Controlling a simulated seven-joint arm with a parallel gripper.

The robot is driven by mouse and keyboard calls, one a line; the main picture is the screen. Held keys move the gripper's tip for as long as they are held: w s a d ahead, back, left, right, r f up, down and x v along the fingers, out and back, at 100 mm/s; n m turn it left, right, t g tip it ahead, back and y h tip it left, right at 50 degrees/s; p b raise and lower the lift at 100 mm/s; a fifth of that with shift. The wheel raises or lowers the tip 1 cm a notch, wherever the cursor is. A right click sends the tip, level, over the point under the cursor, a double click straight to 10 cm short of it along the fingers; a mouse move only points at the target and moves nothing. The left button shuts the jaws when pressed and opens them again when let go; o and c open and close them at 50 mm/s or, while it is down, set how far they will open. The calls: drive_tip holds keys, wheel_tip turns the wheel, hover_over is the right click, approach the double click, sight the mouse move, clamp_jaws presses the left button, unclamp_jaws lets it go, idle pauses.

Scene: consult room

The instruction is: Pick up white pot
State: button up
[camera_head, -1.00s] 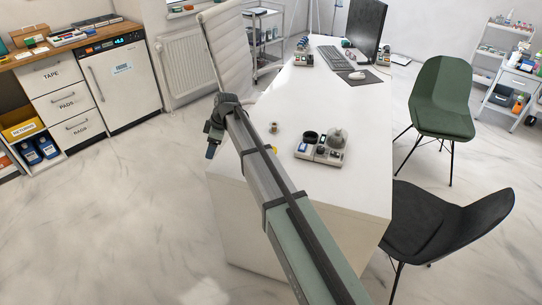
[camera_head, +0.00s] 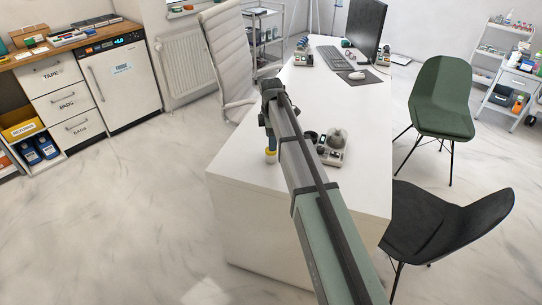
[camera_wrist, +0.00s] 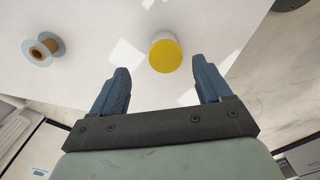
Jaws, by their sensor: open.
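The white pot has a yellow lid (camera_wrist: 165,56) and stands on the white desk. In the head view the white pot (camera_head: 270,157) shows partly below my gripper, close to the desk's left edge. My gripper (camera_wrist: 160,72) is open and empty, its two blue fingers pointing down at the desk. In the wrist view the pot appears between the fingers but a little beyond their tips. In the head view my gripper (camera_head: 270,143) is just above the pot; the gap between them is hard to judge.
A spool (camera_wrist: 43,49) stands on the desk (camera_head: 235,160) left of the pot in the wrist view. A grey device (camera_head: 332,150) sits right of my arm. A keyboard (camera_head: 334,58) and monitor (camera_head: 366,32) are at the back. An office chair (camera_head: 228,55) stands behind the desk's left edge.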

sight(271, 153)
drive_tip(key=shift+s+f, duration=0.2)
drive_tip(key=shift+f, duration=1.55)
drive_tip(key=shift+s+f, duration=0.2)
drive_tip(key=shift+f, duration=1.55)
drive_tip(key=shift+c, duration=0.3)
drive_tip(key=c, duration=1.1)
